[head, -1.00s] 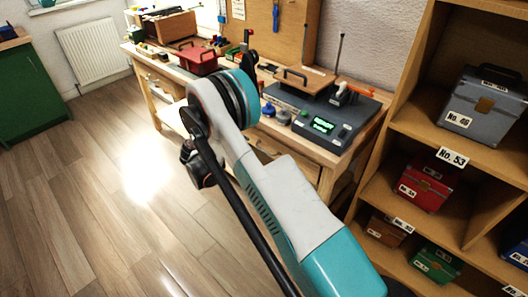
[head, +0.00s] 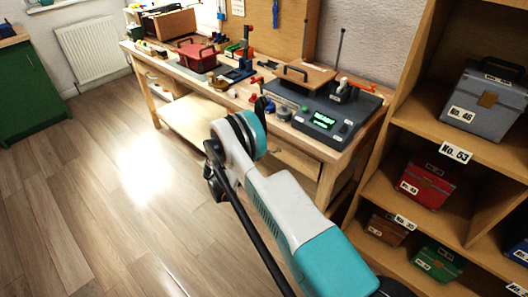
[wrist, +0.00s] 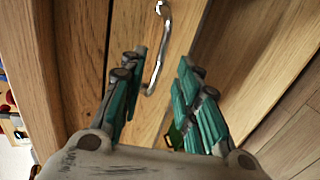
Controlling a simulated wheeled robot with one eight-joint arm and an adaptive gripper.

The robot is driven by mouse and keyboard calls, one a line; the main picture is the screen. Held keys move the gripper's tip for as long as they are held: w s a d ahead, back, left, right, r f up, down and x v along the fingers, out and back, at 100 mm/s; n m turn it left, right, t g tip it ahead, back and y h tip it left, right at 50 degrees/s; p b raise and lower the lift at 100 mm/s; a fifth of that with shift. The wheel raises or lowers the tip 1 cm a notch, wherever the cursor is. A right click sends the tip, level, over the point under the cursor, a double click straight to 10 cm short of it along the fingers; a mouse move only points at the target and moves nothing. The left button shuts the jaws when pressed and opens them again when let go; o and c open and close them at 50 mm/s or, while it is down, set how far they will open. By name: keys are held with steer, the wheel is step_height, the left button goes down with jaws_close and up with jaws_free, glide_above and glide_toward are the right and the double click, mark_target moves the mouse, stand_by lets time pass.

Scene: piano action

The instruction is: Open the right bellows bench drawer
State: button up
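The workbench (head: 185,77) stands against the wall in the head view. Its right drawer (head: 297,163) is partly hidden behind my arm, and it looks closed. In the wrist view, the wooden drawer front (wrist: 128,20) carries a curved metal handle (wrist: 160,45). My gripper (wrist: 158,68) is open, with teal-padded fingers on either side of the handle's lower end in the picture. I see no finger closed on the handle; whether the fingers reach around it or stay in front of it, I cannot tell. The fingers are hidden in the head view.
On the bench are a dark device with a green display (head: 320,119), a red toolbox (head: 197,58) and small parts. A wooden shelf with labelled boxes, including a grey case (head: 486,100), stands close on the right. The floor (head: 110,190) at left is clear.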

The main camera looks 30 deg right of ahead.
steer(key=shift+b+x, duration=0.7)
steer(key=shift+x, duration=2.05)
steer(key=shift+c, duration=0.6)
jaws_close()
